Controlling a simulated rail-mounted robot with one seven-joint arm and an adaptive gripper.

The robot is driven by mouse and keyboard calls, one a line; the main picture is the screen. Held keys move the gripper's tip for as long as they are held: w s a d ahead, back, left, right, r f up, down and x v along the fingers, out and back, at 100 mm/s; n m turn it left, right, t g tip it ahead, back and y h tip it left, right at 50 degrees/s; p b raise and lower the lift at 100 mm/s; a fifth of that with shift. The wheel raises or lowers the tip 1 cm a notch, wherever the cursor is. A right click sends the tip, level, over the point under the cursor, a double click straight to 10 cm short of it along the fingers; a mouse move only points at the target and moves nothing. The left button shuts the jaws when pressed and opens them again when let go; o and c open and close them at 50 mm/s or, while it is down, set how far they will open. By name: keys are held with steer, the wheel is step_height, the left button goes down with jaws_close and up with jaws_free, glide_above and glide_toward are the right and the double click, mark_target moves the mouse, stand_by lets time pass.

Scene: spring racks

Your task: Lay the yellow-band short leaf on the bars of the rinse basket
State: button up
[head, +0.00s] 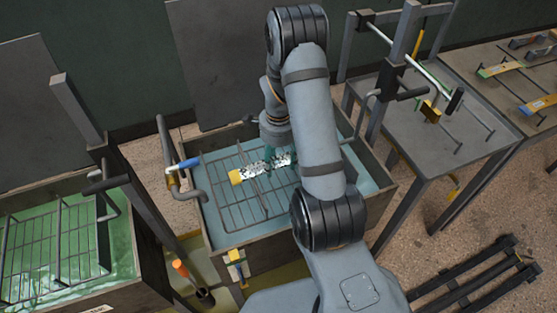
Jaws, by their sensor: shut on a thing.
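The yellow-band short leaf (252,172) shows over the wire bars of the rinse basket (228,211). It has a yellow band at its left end and a speckled white and dark surface. My gripper (271,156) is shut on the leaf, toward its right part, and points down from the wrist. My forearm hides the leaf's right end and the basket's right side. The basket sits in the middle tank of blue liquid. I cannot tell whether the leaf touches the bars.
A tank of green liquid (150,291) with another wire rack stands at left. A bent pipe with a blue handle (188,164) rises at the middle tank's left edge. Grey tables at right carry a post, rods and several coloured-band leaves (500,69). A dark slatted stand (475,287) is lower right.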

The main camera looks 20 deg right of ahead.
mark_target(279, 164)
steer(key=shift+f+b, duration=0.35)
steer(key=shift+f, duration=0.15)
steer(key=o, duration=1.6)
steer(key=shift+c, duration=0.2)
steer(key=shift+r+p, duration=0.65)
steer(key=shift+r, duration=0.1)
steer(key=shift+w+r+b, duration=0.15)
steer(key=shift+r+b, duration=0.2)
steer(key=shift+b, duration=0.05)
step_height(279, 164, up, 11)
steer(key=b, duration=0.1)
steer(key=shift+s, duration=0.2)
steer(key=shift+f, duration=0.15)
